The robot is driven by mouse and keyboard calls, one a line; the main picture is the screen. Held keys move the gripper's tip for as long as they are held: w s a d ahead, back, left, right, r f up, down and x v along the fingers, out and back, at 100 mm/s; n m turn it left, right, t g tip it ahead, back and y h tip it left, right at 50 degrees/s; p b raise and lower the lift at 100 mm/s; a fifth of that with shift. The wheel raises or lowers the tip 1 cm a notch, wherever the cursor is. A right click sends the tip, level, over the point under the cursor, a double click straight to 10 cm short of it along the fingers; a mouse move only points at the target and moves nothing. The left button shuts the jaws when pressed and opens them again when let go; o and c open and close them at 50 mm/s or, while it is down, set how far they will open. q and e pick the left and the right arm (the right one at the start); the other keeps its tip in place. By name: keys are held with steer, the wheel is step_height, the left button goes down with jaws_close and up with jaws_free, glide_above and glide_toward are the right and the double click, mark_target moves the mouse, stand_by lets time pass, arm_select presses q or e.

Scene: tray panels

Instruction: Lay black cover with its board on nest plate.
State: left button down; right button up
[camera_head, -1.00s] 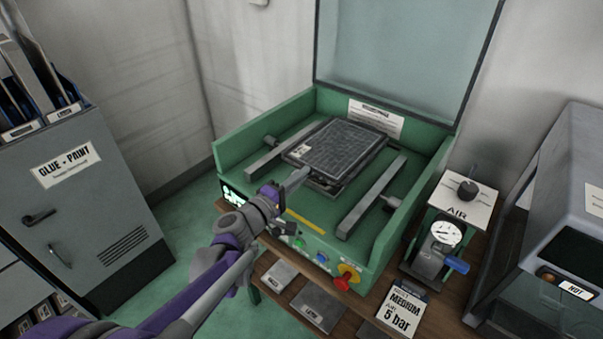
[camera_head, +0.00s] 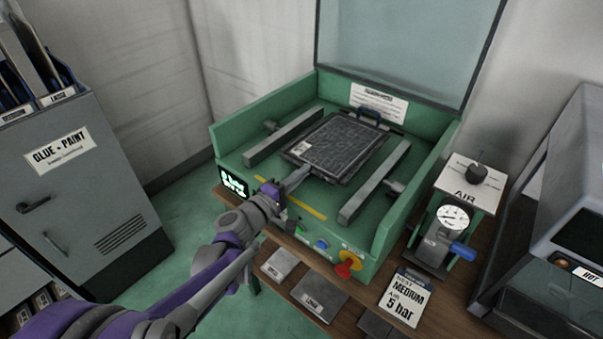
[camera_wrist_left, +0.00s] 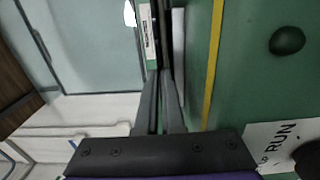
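The black cover (camera_head: 345,147), a dark grid-marked panel with a small white label near its left corner, is over the middle of the green machine bed. Its board cannot be told apart from it. The nest plate (camera_head: 393,128) is mostly hidden under the cover; a dark strip shows past the far edge. I cannot tell whether cover and plate touch. My left gripper (camera_head: 302,174) is at the cover's near left edge. In the left wrist view, its fingers (camera_wrist_left: 160,98) are close together on a thin dark edge-on piece, seemingly the cover (camera_wrist_left: 163,40). My right gripper is not in view.
Grey rails (camera_head: 375,183) flank the cover inside the green walls. A glass lid (camera_head: 400,45) stands open behind. The front panel carries buttons and a red knob (camera_head: 343,270). An air gauge (camera_head: 453,217) stands to the right, a grey cabinet (camera_head: 75,190) to the left.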

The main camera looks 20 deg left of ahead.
arm_select(q)
steer(key=shift+f, duration=0.4)
stand_by(0.5)
steer(key=c, duration=1)
jaws_free()
steer(key=shift+o, duration=0.2)
steer(key=v, duration=1.1)
steer(key=shift+w+r, duration=0.1)
steer(key=shift+r, duration=0.05)
